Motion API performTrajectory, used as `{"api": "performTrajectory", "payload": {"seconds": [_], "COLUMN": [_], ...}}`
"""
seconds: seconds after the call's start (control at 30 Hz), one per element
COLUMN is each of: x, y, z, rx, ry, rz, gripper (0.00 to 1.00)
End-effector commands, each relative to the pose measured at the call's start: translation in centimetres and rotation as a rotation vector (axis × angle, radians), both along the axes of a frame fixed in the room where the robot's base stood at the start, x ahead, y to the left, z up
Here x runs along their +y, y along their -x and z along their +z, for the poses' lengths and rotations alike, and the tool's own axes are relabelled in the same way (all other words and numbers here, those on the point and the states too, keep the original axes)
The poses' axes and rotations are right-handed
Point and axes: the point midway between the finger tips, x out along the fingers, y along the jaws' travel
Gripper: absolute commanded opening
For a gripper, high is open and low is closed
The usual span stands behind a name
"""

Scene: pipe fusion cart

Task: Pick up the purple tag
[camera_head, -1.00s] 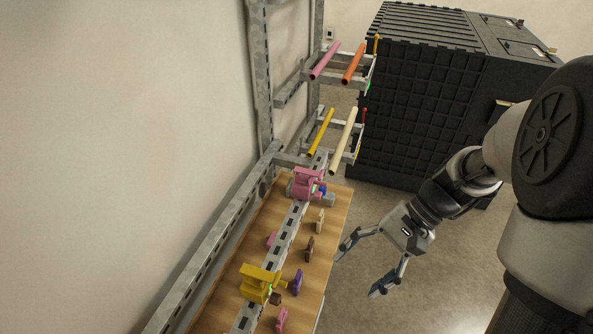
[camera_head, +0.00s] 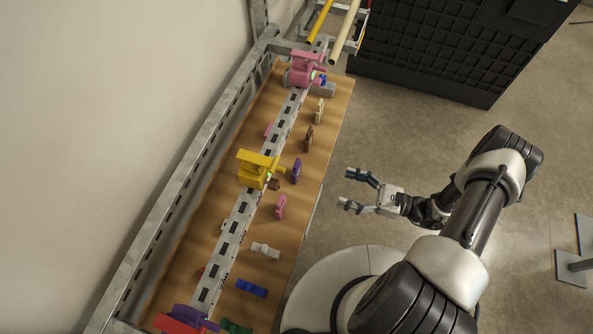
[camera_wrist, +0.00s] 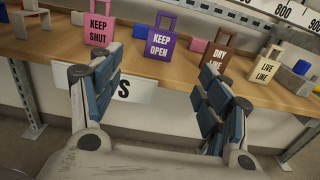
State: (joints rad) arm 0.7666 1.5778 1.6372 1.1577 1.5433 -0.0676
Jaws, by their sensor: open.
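The purple tag (camera_head: 296,170) stands on the wooden bench, near the yellow clamp, in the head view. In the wrist view the purple tag (camera_wrist: 162,46) reads "KEEP OPEN" and has an open loop handle on top. It stands near the bench's front edge, between the pink and brown tags. My gripper (camera_head: 350,188) is open and empty, off the bench's right side and apart from the tag. In the wrist view my gripper (camera_wrist: 165,82) has its two fingers spread wide, with the purple tag beyond and between them.
A pink "KEEP SHUT" tag (camera_wrist: 99,31), a brown "DRY LINE" tag (camera_wrist: 217,59) and a cream "LIVE LINE" tag (camera_wrist: 262,72) stand along the bench (camera_head: 318,150). A yellow clamp (camera_head: 254,170) and pink clamp (camera_head: 303,70) sit on the rail. Floor beside the bench is clear.

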Motion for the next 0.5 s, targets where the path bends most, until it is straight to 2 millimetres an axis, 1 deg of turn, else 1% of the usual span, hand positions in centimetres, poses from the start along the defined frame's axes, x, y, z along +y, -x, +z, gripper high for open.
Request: {"api": "performTrajectory", "payload": {"seconds": [0.3,0.4,0.5], "x": [6.5,8.4,9.7], "y": [-2.2,-2.8,-3.4], "z": [-0.1,-0.1,-0.1], "rx": [0.002,0.002,0.0], "ry": [0.002,0.0,0.001], "rz": [0.01,0.01,0.008], "gripper": [0.7,0.7,0.7]}}
